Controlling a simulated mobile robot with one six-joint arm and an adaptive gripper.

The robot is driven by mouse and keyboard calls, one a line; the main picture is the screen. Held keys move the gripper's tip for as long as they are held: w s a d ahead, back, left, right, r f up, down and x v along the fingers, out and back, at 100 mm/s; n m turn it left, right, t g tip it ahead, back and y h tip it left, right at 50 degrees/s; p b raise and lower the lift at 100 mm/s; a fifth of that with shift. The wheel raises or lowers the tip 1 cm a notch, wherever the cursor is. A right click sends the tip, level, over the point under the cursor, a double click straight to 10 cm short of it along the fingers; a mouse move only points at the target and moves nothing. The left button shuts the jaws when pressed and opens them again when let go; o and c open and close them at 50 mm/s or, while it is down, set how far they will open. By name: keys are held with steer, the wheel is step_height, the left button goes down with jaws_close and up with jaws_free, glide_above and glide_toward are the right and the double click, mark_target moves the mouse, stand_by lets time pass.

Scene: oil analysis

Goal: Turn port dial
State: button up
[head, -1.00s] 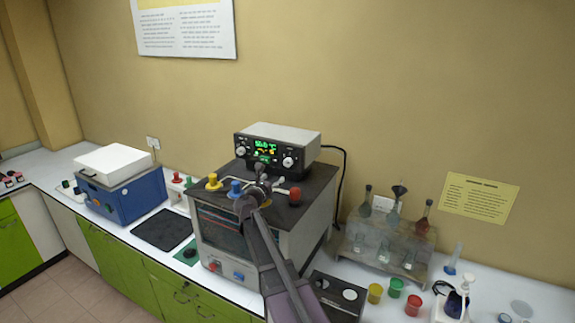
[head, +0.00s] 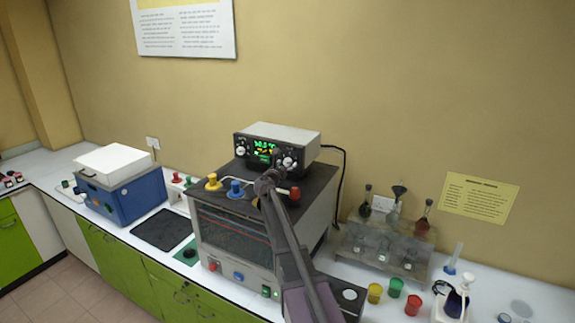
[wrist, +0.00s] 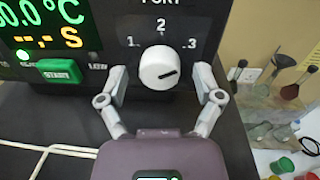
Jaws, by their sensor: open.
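The port dial (wrist: 159,67) is a round white knob with a dark line, on the black front panel (head: 262,151) of the control box. Marks 1, 2 and 3 surround it under the word PORT. My gripper (wrist: 160,76) is open, with one finger on each side of the dial. A gap shows between each finger and the knob, though depth is hard to judge. In the head view the dial (head: 290,162) is just right of my gripper (head: 275,158), which is small and partly blurred into the panel.
A green START button (wrist: 59,71) and lit display (wrist: 45,20) are left of the dial. The box stands on a bath with yellow (head: 212,182), blue (head: 235,188) and red (head: 295,193) fittings. A glassware rack (head: 385,245) stands to the right.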

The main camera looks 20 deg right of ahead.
steer(key=shift+w+d, duration=0.2)
steer(key=c, duration=1.1)
steer(key=shift+c, duration=0.2)
steer(key=shift+n, duration=0.3)
steer(key=n+p, duration=0.1)
steer(key=n, duration=0.4)
steer(key=shift+r+n, duration=0.1)
steer(key=shift+n, duration=0.3)
steer(key=n+g, duration=0.1)
steer(key=n, duration=0.4)
